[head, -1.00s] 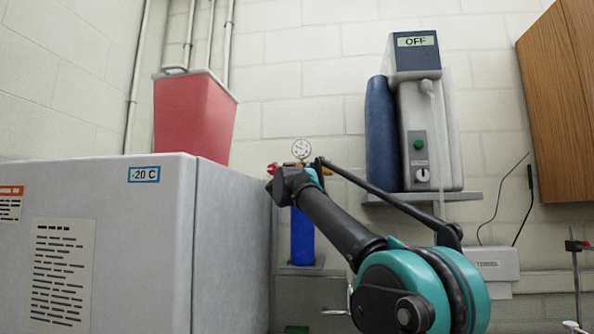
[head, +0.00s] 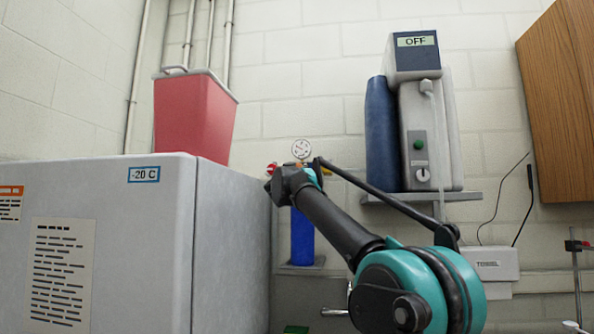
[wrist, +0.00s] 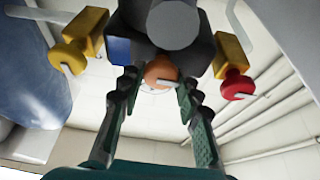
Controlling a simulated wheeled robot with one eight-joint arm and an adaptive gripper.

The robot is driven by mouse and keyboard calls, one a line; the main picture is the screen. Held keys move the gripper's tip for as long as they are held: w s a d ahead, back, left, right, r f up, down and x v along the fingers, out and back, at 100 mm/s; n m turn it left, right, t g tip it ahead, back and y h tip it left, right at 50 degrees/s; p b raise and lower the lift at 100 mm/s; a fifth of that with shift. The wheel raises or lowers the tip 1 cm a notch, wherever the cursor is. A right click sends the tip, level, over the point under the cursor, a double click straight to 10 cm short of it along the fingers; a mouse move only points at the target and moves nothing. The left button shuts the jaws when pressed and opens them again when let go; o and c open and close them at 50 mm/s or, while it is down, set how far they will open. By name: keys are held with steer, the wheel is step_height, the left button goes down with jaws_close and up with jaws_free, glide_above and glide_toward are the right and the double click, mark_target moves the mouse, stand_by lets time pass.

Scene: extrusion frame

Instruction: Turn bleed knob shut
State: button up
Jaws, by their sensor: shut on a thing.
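An orange round knob (wrist: 160,72) with a pale pointer line sits at the middle of a dark valve block (wrist: 172,25) in the wrist view. My gripper (wrist: 158,82) has one finger on each side of it and is shut on it. A yellow knob (wrist: 69,58) is to the left and a red knob (wrist: 237,85) to the right, both outside the fingers. In the head view the red knob (head: 271,170) and a round gauge (head: 301,148) show above a blue cylinder (head: 302,235). My gripper's fingers are hidden there by my own arm. No knob has a readable label.
A grey freezer (head: 95,200) with a red bin (head: 194,118) on top stands at the left. A wall shelf (head: 420,198) at the right bears a blue cylinder and a device reading OFF (head: 415,120). A wooden cabinet (head: 560,100) hangs at far right.

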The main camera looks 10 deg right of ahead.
steer(key=m+g+h, duration=0.1)
steer(key=m, duration=0.2)
steer(key=m+h, duration=0.2)
steer(key=m, duration=0.1)
steer(key=shift+a+m+g, duration=0.1)
steer(key=shift+m+g, duration=0.2)
steer(key=shift+g, duration=0.1)
steer(key=m+g+h, duration=0.1)
steer(key=m, duration=0.2)
steer(key=m+g, duration=0.1)
steer(key=m, duration=0.2)
steer(key=shift+h, duration=0.4)
steer(key=m+g, duration=0.2)
steer(key=m, duration=0.3)
steer(key=shift+m+g, duration=0.9)
steer(key=shift+m, duration=1.1)
steer(key=o, duration=1.1)
steer(key=shift+r, duration=0.1)
steer(key=shift+v, duration=3.7)
